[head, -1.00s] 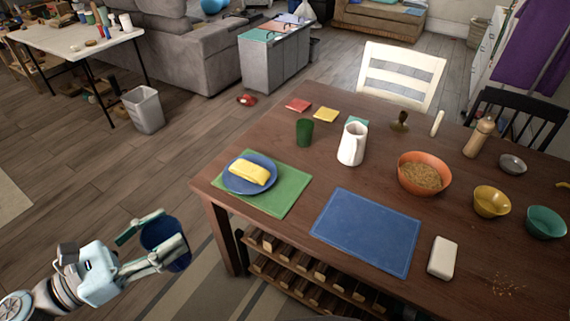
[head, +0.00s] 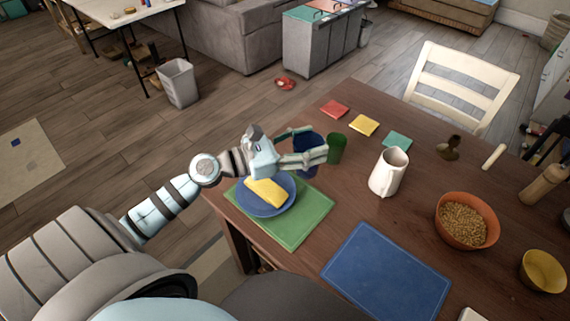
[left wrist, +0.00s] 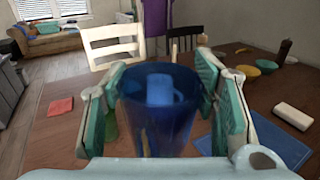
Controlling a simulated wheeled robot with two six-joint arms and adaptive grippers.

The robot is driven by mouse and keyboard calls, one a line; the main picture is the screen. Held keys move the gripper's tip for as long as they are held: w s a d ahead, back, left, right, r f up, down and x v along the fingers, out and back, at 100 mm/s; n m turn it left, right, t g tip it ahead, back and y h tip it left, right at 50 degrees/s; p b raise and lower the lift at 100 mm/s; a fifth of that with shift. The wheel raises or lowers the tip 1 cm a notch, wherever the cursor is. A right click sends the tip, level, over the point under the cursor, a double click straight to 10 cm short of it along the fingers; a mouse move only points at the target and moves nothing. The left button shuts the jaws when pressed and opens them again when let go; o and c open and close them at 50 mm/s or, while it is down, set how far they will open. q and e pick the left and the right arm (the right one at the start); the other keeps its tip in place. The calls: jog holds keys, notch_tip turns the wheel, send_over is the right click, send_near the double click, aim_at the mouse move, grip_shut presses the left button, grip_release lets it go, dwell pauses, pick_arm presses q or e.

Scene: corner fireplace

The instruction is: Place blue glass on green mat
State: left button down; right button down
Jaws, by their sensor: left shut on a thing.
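The blue glass (head: 304,139) is upright between the fingers of my left gripper (head: 308,153), which is shut on it. In the head view it shows over the back edge of the green mat (head: 304,222); whether its base touches anything is hidden. In the left wrist view the blue glass (left wrist: 158,115) stands between both finger pads of my left gripper (left wrist: 160,100). The mat carries a blue plate (head: 256,208) with a folded yellow thing (head: 266,192) on it. The front right part of the mat is bare. My right gripper is not in view.
A dark green glass (head: 338,146) stands just right of my left fingertips. A white pitcher (head: 387,174) stands farther right. A blue mat (head: 387,275) lies empty in front. Red (head: 334,109), yellow (head: 364,125) and teal (head: 397,141) squares lie behind. An orange bowl (head: 448,232) is at right.

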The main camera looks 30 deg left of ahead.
aim_at(311, 137)
pick_arm(q)
jog(key=w, duration=0.1)
jog(key=w+n+y, duration=0.1)
jog(key=w+f, duration=0.1)
jog(key=shift+w+a+t, duration=0.15)
jog(key=shift+a+t, duration=0.2)
jog(key=shift+t, duration=0.05)
notch_tip(311, 137, down, 19)
jog(key=b, duration=1)
jog(key=shift+f+b, duration=0.1)
jog(key=shift+b, duration=0.2)
jog(key=shift+f, duration=0.1)
jog(key=c, duration=0.6)
grip_release()
